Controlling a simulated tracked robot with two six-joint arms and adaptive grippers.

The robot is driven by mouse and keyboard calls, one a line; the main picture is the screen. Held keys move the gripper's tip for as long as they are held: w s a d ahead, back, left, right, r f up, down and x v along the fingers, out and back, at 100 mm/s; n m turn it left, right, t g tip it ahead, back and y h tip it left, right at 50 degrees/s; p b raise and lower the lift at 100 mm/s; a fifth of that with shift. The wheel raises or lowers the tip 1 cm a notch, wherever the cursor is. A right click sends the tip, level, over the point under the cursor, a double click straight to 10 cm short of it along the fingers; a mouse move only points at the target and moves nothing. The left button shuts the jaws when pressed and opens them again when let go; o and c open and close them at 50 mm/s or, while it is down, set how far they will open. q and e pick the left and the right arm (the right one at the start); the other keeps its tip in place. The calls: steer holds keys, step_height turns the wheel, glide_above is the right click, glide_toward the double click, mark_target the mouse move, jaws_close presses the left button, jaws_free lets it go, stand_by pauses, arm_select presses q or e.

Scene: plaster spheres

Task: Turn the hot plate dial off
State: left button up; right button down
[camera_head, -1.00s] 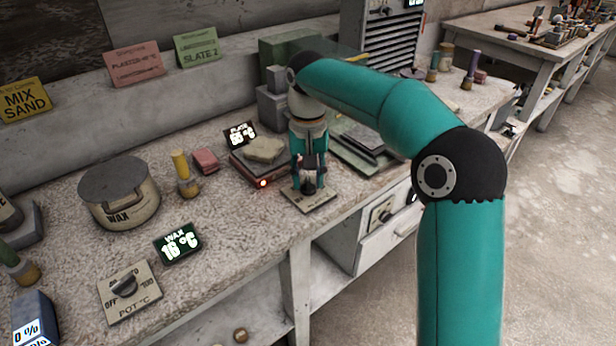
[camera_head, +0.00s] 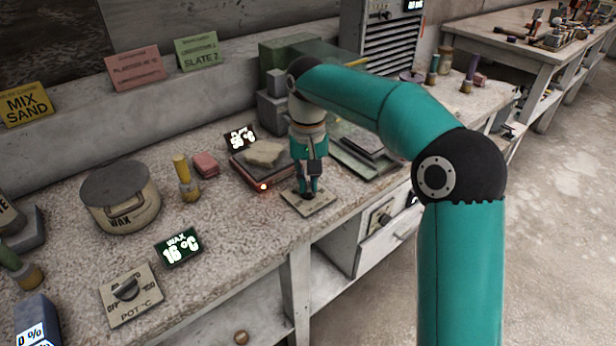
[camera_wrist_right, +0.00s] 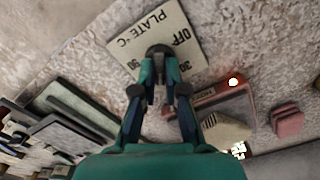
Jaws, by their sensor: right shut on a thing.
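The hot plate dial (camera_wrist_right: 159,50) is a dark knob on a pale panel (camera_head: 322,204) lying on the bench. In the right wrist view the panel (camera_wrist_right: 130,42) reads PLATE °C, with OFF, 30 and 90 marked around the knob. My right gripper (camera_head: 307,192) points down at it, its fingers (camera_wrist_right: 160,72) shut on the knob. They hide much of it, so I cannot tell which mark it points to. The hot plate (camera_head: 250,176) stands just left of the panel, its small front lamp (camera_head: 263,186) glowing orange-red. A pale slab (camera_head: 264,153) lies on top. My left gripper is out of view.
A plate temperature display (camera_head: 240,138) stands behind the hot plate. A wax pot (camera_head: 120,196), a wax display (camera_head: 178,247) and a separate pot dial panel (camera_head: 131,295) are to the left. Dark flat slabs (camera_head: 362,142) lie right of my gripper.

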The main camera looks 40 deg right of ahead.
steer(key=n+p, duration=0.2)
steer(key=n, duration=0.1)
steer(key=shift+a+r+p, duration=0.1)
steer(key=shift+r+p, duration=0.15)
steer(key=shift+p, duration=0.05)
steer(key=n+p, duration=0.2)
steer(key=shift+n, duration=0.4)
steer(key=n+p, duration=0.2)
steer(key=n, duration=0.1)
steer(key=shift+a+n, duration=0.1)
steer(key=shift+n, duration=0.2)
steer(key=n+p, duration=0.2)
steer(key=n, duration=0.1)
steer(key=shift+f+n, duration=0.1)
steer(key=shift+n, duration=0.2)
steer(key=n+p, duration=0.2)
steer(key=n, duration=0.1)
steer(key=shift+a+n, duration=0.1)
steer(key=shift+n, duration=0.2)
steer(key=n+p, duration=0.1)
steer(key=n, duration=0.2)
steer(key=shift+n, duration=0.3)
steer(key=n+p, duration=0.2)
steer(key=n, duration=0.1)
steer(key=shift+s+n, duration=0.1)
steer(key=shift+n, duration=0.2)
steer(key=shift+n+p, duration=0.5)
steer(key=shift+n, duration=1.1)
